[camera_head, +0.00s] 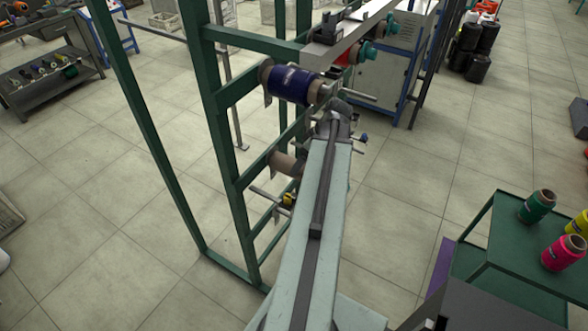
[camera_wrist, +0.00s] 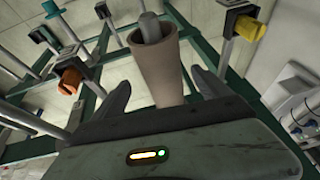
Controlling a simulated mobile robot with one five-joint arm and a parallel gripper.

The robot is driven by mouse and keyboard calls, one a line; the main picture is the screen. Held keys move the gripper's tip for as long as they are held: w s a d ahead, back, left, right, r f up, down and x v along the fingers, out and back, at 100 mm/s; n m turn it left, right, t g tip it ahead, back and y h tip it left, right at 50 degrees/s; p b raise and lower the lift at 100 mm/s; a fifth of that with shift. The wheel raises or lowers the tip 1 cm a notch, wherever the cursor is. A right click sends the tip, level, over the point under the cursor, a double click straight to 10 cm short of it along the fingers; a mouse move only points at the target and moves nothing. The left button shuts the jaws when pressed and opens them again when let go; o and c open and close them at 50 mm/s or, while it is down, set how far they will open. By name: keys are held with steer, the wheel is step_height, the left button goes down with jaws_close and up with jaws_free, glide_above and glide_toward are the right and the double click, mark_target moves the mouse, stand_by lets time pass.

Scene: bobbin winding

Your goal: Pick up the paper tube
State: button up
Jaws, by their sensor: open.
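The paper tube is a bare tan cone (camera_wrist: 155,68) in the wrist view, with a grey spindle (camera_wrist: 150,28) showing at its far end. My gripper (camera_wrist: 158,85) is open, with one finger on each side of the tube. I cannot tell whether either finger touches it. In the head view a brown tube (camera_head: 283,164) sits on the green frame, left of my arm, and its right part is hidden. My gripper is not clearly seen there.
The green frame (camera_head: 222,125) stands close on the left and carries a blue spool (camera_head: 290,84) above the tube. Yellow (camera_wrist: 245,25) and orange (camera_wrist: 70,78) fittings flank the tube. A green cart (camera_head: 490,255) with thread cones stands at right.

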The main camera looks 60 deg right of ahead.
steer(key=shift+w+a, duration=0.1)
steer(key=shift+w, duration=0.3)
steer(key=b+x, duration=0.1)
steer(key=x, duration=0.1)
steer(key=b+x, duration=0.1)
steer(key=b, duration=0.1)
steer(key=b+x, duration=0.2)
steer(key=shift+w+a+f, duration=0.1)
steer(key=shift+w+f, duration=0.05)
steer(key=shift+w, duration=0.2)
steer(key=shift+c, duration=0.4)
steer(key=c, duration=1.4)
steer(key=shift+r+p, duration=0.3)
steer(key=shift+p, duration=0.05)
